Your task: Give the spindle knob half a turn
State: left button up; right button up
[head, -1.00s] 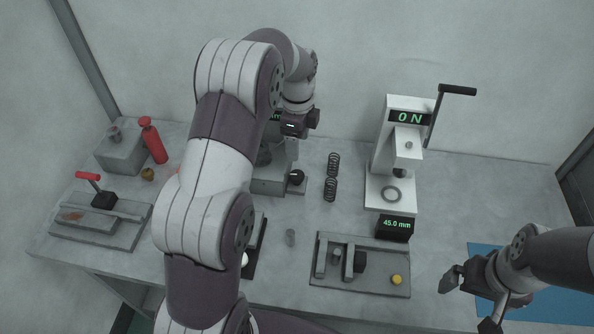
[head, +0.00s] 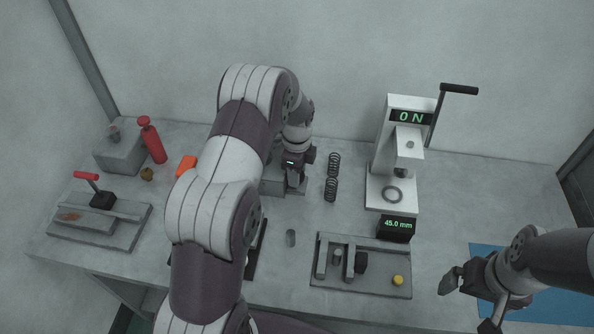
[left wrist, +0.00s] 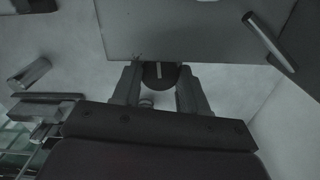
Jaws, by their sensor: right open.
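The spindle knob (left wrist: 160,76) is dark and round with a pale line mark, on the edge of a grey block (left wrist: 185,30) in the left wrist view. My left gripper (left wrist: 160,84) has one finger on each side of the knob. I cannot tell whether the fingers touch it. In the head view my left gripper (head: 297,178) is low at the front of the grey machine (head: 272,182) and hides the knob. My right gripper (head: 468,303) is open and empty at the right front, by the blue mat (head: 490,262).
Further right is a white press (head: 385,150) reading 0 N, with a 45.0 mm display (head: 397,228). A grey fixture plate (head: 380,285) lies in front.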

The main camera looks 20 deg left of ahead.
pick_arm(q)
jog(key=shift+c, duration=0.8)
jog(key=shift+r+n+p, duration=0.15)
jog(key=shift+n+p, duration=0.2)
jog(key=shift+n, duration=0.35)
jog(key=n, duration=0.3)
jog(key=o, duration=1.1)
